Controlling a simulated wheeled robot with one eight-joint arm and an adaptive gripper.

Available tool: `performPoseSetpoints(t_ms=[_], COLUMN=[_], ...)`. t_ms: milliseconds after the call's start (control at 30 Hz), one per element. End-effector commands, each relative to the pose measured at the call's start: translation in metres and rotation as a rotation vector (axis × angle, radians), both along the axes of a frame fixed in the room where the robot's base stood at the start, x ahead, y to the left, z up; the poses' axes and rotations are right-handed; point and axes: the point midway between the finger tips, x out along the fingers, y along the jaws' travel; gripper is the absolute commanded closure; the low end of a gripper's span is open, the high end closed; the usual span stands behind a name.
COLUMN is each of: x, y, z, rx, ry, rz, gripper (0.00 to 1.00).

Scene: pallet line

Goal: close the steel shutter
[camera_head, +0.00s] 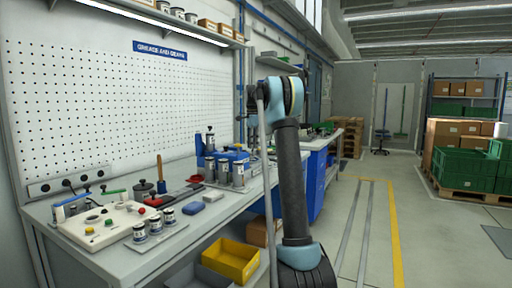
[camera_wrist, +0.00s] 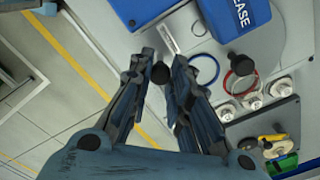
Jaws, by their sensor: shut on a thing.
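My gripper (camera_wrist: 160,74) shows in the wrist view, its two dark fingers closed around a small dark round knob (camera_wrist: 158,73). A narrow light steel strip (camera_wrist: 167,38) lies just beyond the knob. I cannot tell whether the strip belongs to the steel shutter or joins the knob. I cannot make out a shutter for certain in either view. In the head view my arm stands upright in front of the bench, and the gripper is hidden.
The blue grease unit (camera_wrist: 185,8) is close beyond the fingers, with a blue ring (camera_wrist: 216,72) and white-topped tins (camera_wrist: 283,88) to the right. The long workbench (camera_head: 218,208) holds tins and tools. A yellow bin (camera_head: 231,261) sits below. The floor aisle at right is clear.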

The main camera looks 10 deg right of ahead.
Motion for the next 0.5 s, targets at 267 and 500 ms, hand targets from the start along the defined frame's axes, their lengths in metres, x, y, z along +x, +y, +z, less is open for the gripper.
performPoseSetpoints(t_ms=[267, 500], x=[0.0049, 0.0048], y=[0.0069, 0.0068], z=[0.0002, 0.0001], rx=[0.0, 0.0], ry=[-0.001, 0.0], rz=[0.0, 0.0], gripper=[1.0, 0.6])
